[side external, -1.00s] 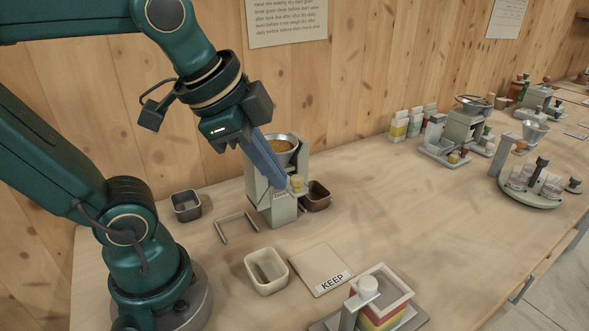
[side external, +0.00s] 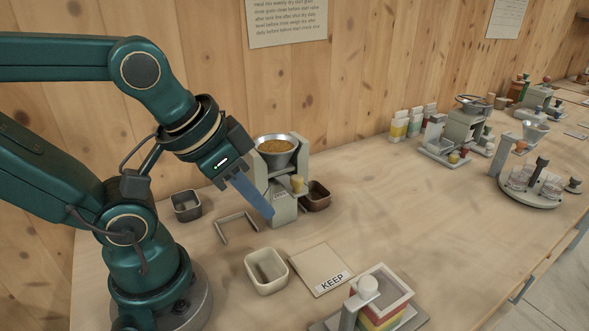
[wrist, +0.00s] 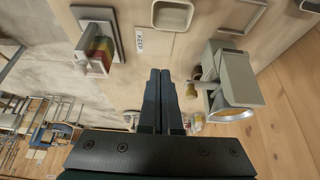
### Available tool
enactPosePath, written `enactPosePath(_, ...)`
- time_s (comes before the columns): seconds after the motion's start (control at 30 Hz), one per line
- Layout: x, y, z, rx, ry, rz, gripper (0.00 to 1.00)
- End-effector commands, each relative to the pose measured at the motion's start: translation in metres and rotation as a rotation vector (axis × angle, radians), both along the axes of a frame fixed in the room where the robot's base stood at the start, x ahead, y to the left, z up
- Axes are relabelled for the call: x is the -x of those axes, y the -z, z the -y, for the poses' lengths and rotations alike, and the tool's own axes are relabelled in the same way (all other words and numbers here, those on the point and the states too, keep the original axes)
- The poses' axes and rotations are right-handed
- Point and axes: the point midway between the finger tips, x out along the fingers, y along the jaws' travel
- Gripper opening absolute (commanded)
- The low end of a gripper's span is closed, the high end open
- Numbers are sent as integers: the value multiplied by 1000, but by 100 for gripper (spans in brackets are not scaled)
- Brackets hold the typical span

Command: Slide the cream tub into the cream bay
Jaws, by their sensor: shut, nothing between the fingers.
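The cream tub (side external: 267,272) is an open, empty-looking square tub standing upright on the table, left of the KEEP board. It also shows at the top of the wrist view (wrist: 173,14). A pale U-shaped frame (side external: 222,233) lies on the table behind and left of the tub, with nothing inside it; I cannot tell for certain that it is the cream bay. It partly shows in the wrist view (wrist: 262,5). My gripper (side external: 269,213) is shut and empty, its blue fingers angled down in front of the feed mixer, apart from the tub. The fingers also show in the wrist view (wrist: 160,73).
The feed mixer (side external: 283,205) with its filled hopper (side external: 277,147) stands behind my fingers. A dark tub (side external: 186,206) is at left, a brown tub (side external: 318,197) right of the mixer. The KEEP board (side external: 318,264) and a striped unit (side external: 380,300) stand at front right.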

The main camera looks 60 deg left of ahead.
Motion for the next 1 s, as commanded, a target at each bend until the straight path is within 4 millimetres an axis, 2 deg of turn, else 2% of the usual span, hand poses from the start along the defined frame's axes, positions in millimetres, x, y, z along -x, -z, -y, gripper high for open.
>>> enactPosePath(0.4, 0, 0, 0, -2, 4, 0, 0)
enactPosePath(0.57, 3, -2, -2, -52, 81, -16, 0)
enactPosePath(0.77, -4, -13, 2, -207, 387, -127, 0)
enactPosePath(1.0, -19, -10, 28, -374, 839, -313, 0)
